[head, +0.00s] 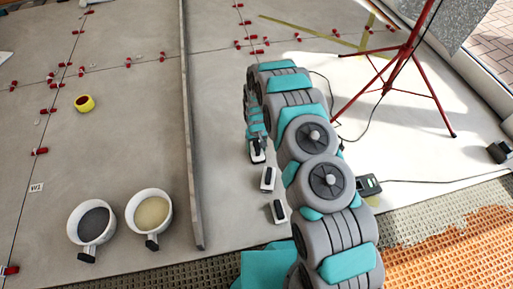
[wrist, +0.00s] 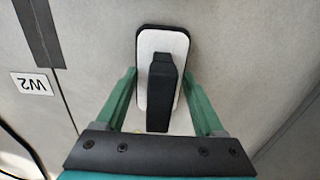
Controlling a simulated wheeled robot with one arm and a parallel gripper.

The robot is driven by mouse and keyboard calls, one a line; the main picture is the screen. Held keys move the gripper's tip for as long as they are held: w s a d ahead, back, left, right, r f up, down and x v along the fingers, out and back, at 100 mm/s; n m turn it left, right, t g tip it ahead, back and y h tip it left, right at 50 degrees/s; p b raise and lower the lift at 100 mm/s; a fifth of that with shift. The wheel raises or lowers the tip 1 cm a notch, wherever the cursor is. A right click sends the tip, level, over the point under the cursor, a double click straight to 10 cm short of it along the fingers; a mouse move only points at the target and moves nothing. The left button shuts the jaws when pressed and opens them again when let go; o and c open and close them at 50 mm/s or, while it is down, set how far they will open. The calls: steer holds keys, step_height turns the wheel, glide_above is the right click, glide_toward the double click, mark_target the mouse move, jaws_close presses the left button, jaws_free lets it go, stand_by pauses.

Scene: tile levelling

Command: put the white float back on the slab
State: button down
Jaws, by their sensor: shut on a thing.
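The white float (wrist: 146,48) has a white plate with a dark rim and a black handle. It lies between the two teal fingers of my gripper (wrist: 160,75) in the wrist view, and my gripper is shut on it. In the head view my gripper (head: 257,130) is partly hidden by my arm, with the float (head: 257,157) at its lower end. The grey slab (head: 225,190) is below; I cannot tell whether the float touches it. Two similar white floats with black handles, a middle one (head: 267,183) and a near one (head: 278,217), lie on the slab closer to me.
A long grey straightedge (head: 188,130) lies left of my arm. A red tripod (head: 405,55) stands at right. Red clips line the joints.

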jaws_free()
steer(key=shift+f, duration=0.1)
step_height(320, 180, up, 12)
steer(key=shift+r, duration=0.25)
stand_by(0.5)
steer(key=s+d+r+m, duration=0.1)
steer(key=s+d+r, duration=0.3)
steer(key=s+r, duration=0.7)
steer(key=s+d+r, duration=0.4)
steer(key=s+r, duration=0.2)
steer(key=r, duration=0.8)
steer(key=s+d+r, duration=0.1)
steer(key=s+r, duration=0.2)
steer(key=s, duration=0.6)
steer(key=s+d+r+m+g, duration=0.1)
steer(key=s+d+r, duration=0.1)
steer(key=s, duration=0.7)
steer(key=s+d+r, duration=0.2)
steer(key=s+r, duration=0.1)
steer(key=s, duration=0.6)
steer(key=shift+r+g, duration=0.35)
steer(key=shift+g, duration=0.05)
